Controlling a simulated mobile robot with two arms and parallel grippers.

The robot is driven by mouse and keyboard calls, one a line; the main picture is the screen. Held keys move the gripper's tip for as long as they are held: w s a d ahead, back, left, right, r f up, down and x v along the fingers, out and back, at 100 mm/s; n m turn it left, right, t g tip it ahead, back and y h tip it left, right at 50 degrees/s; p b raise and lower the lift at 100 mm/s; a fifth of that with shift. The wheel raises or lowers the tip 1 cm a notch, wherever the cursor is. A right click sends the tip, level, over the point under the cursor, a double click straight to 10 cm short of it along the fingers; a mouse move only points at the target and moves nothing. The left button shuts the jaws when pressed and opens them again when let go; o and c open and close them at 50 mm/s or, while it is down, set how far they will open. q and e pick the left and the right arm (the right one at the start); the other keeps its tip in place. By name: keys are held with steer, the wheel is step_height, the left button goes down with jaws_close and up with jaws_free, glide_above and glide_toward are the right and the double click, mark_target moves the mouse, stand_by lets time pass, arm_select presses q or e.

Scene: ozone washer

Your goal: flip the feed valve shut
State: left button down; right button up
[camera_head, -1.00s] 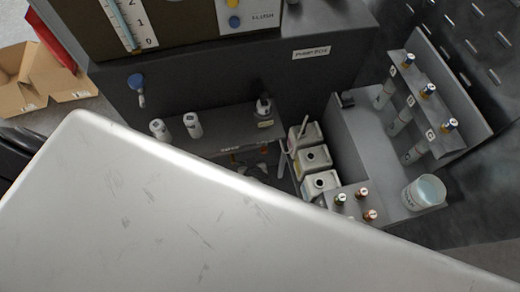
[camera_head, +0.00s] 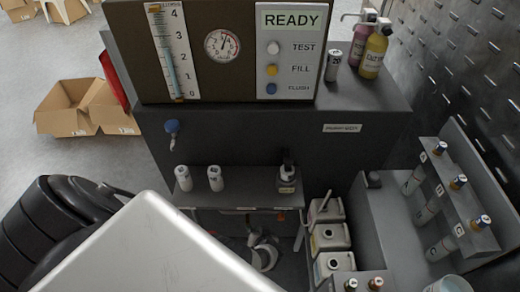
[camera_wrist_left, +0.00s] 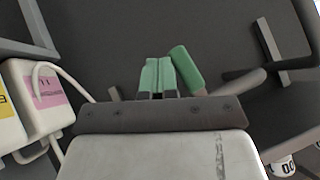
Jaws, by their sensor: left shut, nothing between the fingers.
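In the left wrist view, my left gripper (camera_wrist_left: 158,64) shows two pale green fingertips close together, shut and empty. Just to the right of them is a green-sleeved lever (camera_wrist_left: 187,68), tilted, which looks like the feed valve's handle. A grey pipe (camera_wrist_left: 241,84) runs behind it. Whether fingers and lever touch, I cannot tell. The gripper's fingers and the green lever cannot be made out there. My right gripper is not in view.
The shelf (camera_head: 235,186) carries white bottles above the fittings. Several pale jugs (camera_head: 329,237) stand to its right, with a bottle rack (camera_head: 447,201) beyond. The control panel (camera_head: 288,50) reads READY. A blue-handled tap (camera_head: 172,127) is on the cabinet front. White jugs (camera_wrist_left: 32,97) crowd the wrist view's left.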

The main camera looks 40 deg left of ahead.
arm_select(q)
steer(key=shift+a, duration=0.15)
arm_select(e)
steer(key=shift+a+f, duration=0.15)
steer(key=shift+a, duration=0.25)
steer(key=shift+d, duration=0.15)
